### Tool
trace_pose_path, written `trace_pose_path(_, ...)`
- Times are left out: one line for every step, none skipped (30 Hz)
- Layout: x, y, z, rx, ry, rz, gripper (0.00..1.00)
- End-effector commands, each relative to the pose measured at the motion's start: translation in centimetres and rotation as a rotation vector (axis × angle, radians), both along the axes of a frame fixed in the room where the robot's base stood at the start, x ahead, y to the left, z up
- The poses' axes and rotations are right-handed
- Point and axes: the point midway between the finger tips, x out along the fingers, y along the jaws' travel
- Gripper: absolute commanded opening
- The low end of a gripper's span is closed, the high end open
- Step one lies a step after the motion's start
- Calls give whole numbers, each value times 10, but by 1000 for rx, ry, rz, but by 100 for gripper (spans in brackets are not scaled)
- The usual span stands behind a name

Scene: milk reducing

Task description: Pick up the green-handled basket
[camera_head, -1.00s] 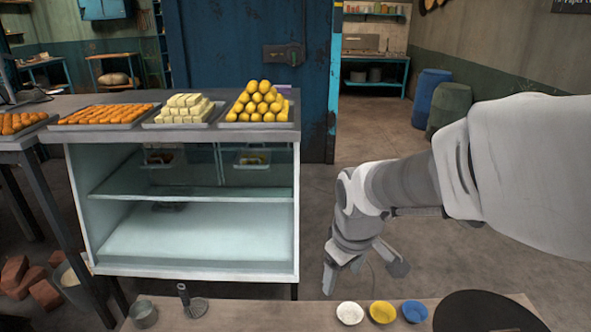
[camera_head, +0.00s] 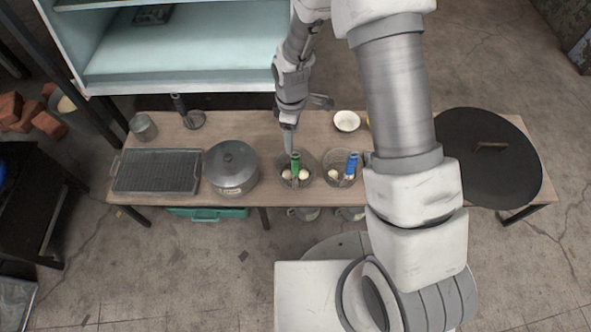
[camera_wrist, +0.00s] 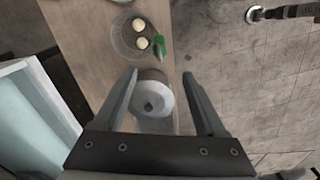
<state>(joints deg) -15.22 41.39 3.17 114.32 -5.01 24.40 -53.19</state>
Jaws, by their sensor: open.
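The green-handled basket (camera_head: 308,182) is a round wire basket with pale round balls in it, standing on the wooden table. Its green handle (camera_head: 296,162) rises upright in the head view. In the wrist view the basket (camera_wrist: 121,46) is at the top, beyond my fingertips, with the green handle (camera_wrist: 158,46) at its right. My gripper (camera_head: 307,124) is open and empty, just behind the basket in the head view; one finger appears close to the handle, but contact cannot be told. In the wrist view the open fingers (camera_wrist: 158,78) frame the lidded pot below.
A blue-handled basket (camera_head: 338,181) is right of the green one. A lidded pot (camera_head: 230,170) and a grill rack (camera_head: 157,171) stand to the left. A white bowl (camera_head: 346,121) is behind. A large black round lid (camera_head: 475,150) lies at the right.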

Motion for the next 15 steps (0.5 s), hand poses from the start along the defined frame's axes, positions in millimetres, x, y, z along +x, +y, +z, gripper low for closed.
trace_pose_path(-1, 0, -16, -2, 5, -1, 73)
trace_pose_path(-1, -1, -23, -2, 4, -2, 73)
trace_pose_path(-1, -1, -32, -2, 4, -3, 73)
trace_pose_path(-1, -1, -39, -2, 4, -2, 73)
trace_pose_path(-1, -1, -46, -2, 4, -2, 73)
trace_pose_path(-1, -1, -54, -2, 4, -1, 73)
trace_pose_path(-1, -1, -61, -2, 5, -1, 73)
trace_pose_path(-1, -1, -66, -1, 3, -1, 73)
trace_pose_path(-1, -1, -73, -1, 3, -2, 73)
trace_pose_path(-1, -1, -78, -2, 4, -3, 73)
trace_pose_path(-1, -1, -82, -1, 2, -3, 73)
trace_pose_path(0, -1, -87, -1, 1, -3, 73)
trace_pose_path(0, -1, -90, -1, 1, -3, 73)
trace_pose_path(0, -1, -92, -1, 0, -3, 73)
trace_pose_path(0, -1, -94, -1, 0, -3, 73)
